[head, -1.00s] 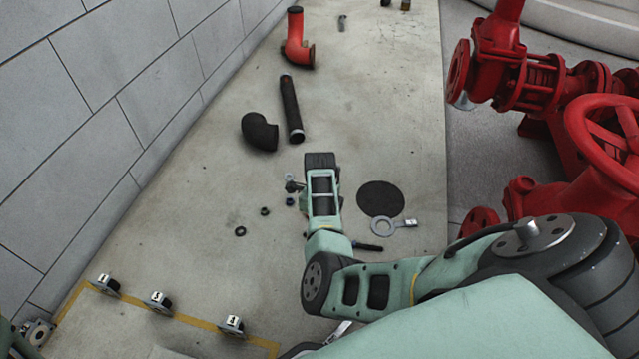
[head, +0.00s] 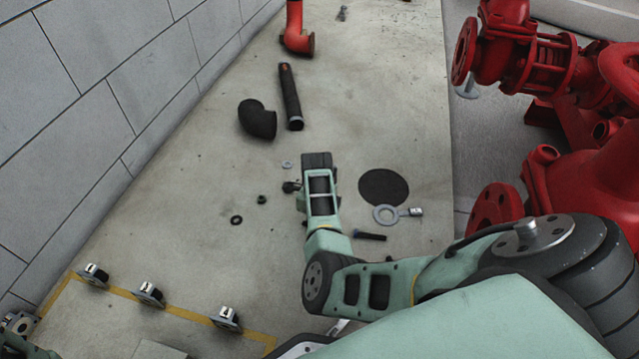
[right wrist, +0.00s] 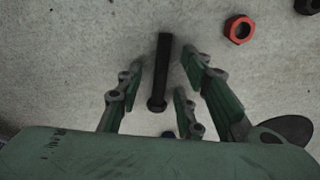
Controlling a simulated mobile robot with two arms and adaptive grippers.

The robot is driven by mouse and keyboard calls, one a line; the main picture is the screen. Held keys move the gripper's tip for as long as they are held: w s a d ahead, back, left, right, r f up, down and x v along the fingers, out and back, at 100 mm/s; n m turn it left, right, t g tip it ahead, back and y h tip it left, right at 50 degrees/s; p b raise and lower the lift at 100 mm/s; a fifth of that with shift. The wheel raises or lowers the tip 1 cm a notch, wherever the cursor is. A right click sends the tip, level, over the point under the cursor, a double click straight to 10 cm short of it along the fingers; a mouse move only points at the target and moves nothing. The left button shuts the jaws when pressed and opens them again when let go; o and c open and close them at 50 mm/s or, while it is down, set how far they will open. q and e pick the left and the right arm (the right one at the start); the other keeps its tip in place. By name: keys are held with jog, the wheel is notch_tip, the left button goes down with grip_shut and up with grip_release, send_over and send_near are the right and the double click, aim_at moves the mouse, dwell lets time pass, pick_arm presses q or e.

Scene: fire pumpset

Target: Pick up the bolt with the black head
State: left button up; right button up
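A black bolt (right wrist: 160,72) lies on the floor in the right wrist view. Its round black head (right wrist: 157,104) faces the gripper's palm. My right gripper (right wrist: 158,82) is open, with its fingers on both sides of the bolt and apart from it. In the head view my right gripper (head: 318,165) points down at the floor and covers what is beneath it; I cannot make out the bolt there. Another dark bolt (head: 370,236) with a bluish end lies to its right. My left gripper is not clearly in view.
A red-rimmed nut (right wrist: 240,28) lies near the right fingers. A black disc (head: 383,187) and a grey ring tool (head: 386,214) lie right of the gripper. Black pipes (head: 290,97) lie behind. Red pump equipment (head: 570,200) stands at right. Numbered brackets (head: 149,293) line the left front.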

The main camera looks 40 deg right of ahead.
jog(key=shift+c, duration=0.4)
grip_shut()
